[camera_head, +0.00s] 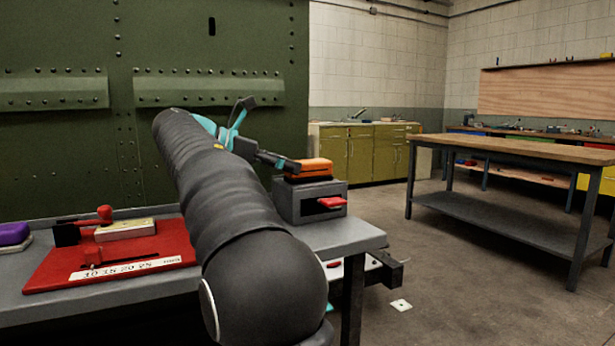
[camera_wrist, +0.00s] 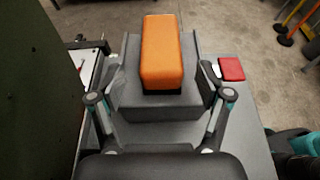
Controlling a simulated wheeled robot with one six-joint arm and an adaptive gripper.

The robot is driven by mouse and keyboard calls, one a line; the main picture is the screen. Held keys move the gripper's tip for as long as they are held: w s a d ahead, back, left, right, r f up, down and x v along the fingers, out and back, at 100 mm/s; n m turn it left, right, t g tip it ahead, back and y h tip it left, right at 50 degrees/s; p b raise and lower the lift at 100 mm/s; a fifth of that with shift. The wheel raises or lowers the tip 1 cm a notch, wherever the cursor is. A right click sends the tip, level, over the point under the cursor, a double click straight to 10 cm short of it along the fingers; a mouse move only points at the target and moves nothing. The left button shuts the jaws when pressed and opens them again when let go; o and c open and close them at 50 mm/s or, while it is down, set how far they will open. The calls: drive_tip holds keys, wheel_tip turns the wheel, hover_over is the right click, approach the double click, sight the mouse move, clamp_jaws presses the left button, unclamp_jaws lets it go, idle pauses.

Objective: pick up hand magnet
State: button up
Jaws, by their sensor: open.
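An orange block with a dark base (camera_head: 309,170), the likely hand magnet, lies on top of a grey box (camera_head: 290,203) at the table's right end. In the wrist view the orange block (camera_wrist: 161,55) is centred, upright in the picture, on the grey box (camera_wrist: 150,104). My gripper (camera_head: 284,163) is just left of the orange block in the head view. In the wrist view my gripper (camera_wrist: 158,75) is open, with one finger on each side of the block and gaps between. Whether the fingertips are at the block's height, I cannot tell.
A red piece (camera_head: 332,202) sticks out of the box's front slot. A red board (camera_head: 60,268) with a red-knobbed tool and a purple block (camera_head: 14,234) lie left. A green riveted panel (camera_head: 70,150) stands close behind. A wooden-topped bench (camera_head: 510,146) is at right.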

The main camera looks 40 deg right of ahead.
sight(309, 168)
drive_tip(key=shift+b+x, duration=0.8)
drive_tip(key=shift+x, duration=2.2)
drive_tip(key=shift+r, duration=0.2)
clamp_jaws()
